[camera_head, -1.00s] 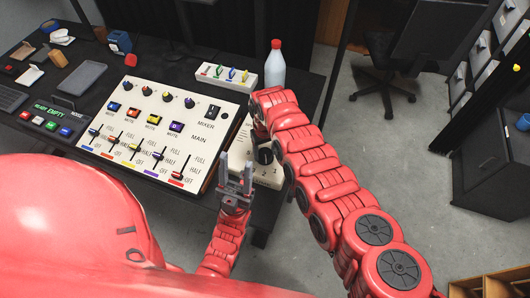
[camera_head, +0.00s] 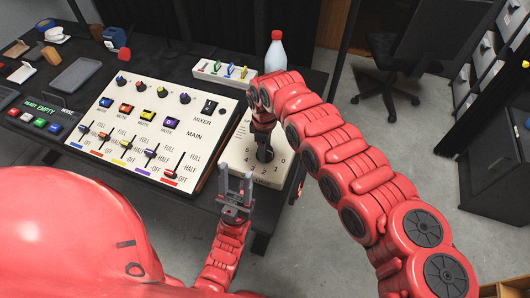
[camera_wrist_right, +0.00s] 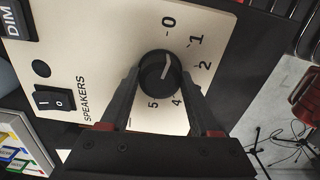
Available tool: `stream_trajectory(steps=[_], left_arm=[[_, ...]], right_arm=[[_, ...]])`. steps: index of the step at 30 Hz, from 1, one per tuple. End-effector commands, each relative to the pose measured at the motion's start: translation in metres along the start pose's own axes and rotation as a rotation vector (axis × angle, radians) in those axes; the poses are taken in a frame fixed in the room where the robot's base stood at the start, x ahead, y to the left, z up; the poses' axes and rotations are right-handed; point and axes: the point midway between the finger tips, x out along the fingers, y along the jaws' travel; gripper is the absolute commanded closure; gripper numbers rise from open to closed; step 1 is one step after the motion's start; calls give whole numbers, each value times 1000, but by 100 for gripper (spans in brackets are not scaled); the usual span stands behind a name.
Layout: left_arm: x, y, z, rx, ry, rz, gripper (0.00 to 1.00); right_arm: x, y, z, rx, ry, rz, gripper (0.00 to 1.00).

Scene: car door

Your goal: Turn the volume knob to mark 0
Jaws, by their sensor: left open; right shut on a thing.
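The black volume knob (camera_wrist_right: 158,73) is on a cream panel (camera_wrist_right: 100,30) in the right wrist view, with numbered marks around it. The white line on its face tilts up and right; I cannot tell exactly which mark it points at. My right gripper (camera_wrist_right: 160,82) is shut on the knob, one finger on each side. In the head view the knob (camera_head: 265,154) shows under the right gripper (camera_head: 263,140), partly hidden by it. My left gripper (camera_head: 236,182) is open and empty, in front of the panels with its fingers pointing up.
A mixer panel (camera_head: 215,135) with sliders and coloured buttons is left of the knob. A speakers switch (camera_wrist_right: 54,101) is beside the knob. A switch strip (camera_head: 212,70) and a bottle (camera_head: 276,55) stand behind. Open floor lies right of the table.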

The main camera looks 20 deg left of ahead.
Motion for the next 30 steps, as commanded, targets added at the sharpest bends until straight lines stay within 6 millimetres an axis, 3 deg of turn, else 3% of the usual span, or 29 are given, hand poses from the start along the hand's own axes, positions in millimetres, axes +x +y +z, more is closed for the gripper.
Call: stream_trajectory(steps=[9,28,29,30], left_arm=[[-19,1,3,0,0,0,50],[-21,1,4,0,0,0,50],[-21,1,4,0,0,0,50],[-21,1,4,0,0,0,50]], right_arm=[[2,1,1,-149,1,1,93],[0,0,0,-195,1,0,93],[0,0,0,-195,1,0,34],[0,0,0,-195,1,0,27]])
